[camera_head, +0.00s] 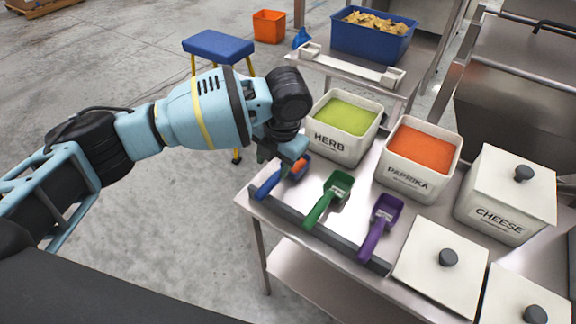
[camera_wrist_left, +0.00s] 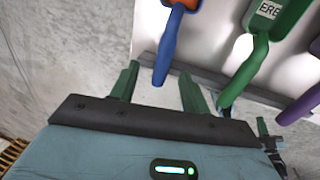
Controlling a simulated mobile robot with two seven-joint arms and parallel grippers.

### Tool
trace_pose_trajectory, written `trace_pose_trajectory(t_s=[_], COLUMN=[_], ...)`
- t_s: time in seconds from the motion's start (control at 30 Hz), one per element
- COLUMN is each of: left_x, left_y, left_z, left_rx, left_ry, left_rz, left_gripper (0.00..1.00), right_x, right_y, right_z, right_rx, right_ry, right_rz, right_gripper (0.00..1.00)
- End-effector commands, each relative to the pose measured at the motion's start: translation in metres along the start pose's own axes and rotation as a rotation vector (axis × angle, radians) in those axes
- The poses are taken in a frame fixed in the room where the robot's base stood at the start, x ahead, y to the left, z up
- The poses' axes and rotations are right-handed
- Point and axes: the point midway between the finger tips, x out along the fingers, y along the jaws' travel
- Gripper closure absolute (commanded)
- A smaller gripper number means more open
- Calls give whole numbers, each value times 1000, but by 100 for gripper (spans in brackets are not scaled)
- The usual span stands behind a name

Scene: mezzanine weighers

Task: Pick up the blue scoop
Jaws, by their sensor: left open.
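The blue scoop (camera_head: 268,186) lies at the left end of the steel table, its handle toward the front edge and some orange in its bowl. My left gripper (camera_head: 283,156) is just above and behind it in the head view, partly covering it. In the left wrist view the open left gripper (camera_wrist_left: 158,84) has its two green fingers apart and empty. The blue scoop's handle (camera_wrist_left: 166,52) points down toward the gap between the fingertips. I cannot tell whether they touch. My right gripper is not in view.
A green scoop (camera_head: 319,210) and a purple scoop (camera_head: 374,239) lie to the right of the blue one. Behind them stand the HERB bin (camera_head: 340,150) and the PAPRIKA bin (camera_head: 410,180). A low dark rail (camera_head: 320,236) runs along the front edge.

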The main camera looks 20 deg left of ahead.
Motion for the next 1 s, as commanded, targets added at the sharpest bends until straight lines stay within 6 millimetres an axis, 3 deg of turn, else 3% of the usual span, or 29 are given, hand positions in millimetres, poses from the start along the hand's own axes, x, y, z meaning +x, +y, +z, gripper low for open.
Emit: trace_pose_trajectory(t_s=[0.23, 0.47, 0.8, 1.0], left_x=[20, 28, 70, 78], left_y=[-1, -1, -7, -7], left_z=[0, 1, 4, 4], left_rx=[-3, -3, -3, -2], left_ry=[2, -1, 1, -2], left_rz=[-1, -1, -1, -1], left_gripper=[54, 54, 54, 54], right_x=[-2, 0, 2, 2], right_y=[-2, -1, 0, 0], right_z=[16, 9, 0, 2], right_rx=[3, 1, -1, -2], right_ry=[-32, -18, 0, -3], right_rz=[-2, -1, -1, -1], right_gripper=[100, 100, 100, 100])
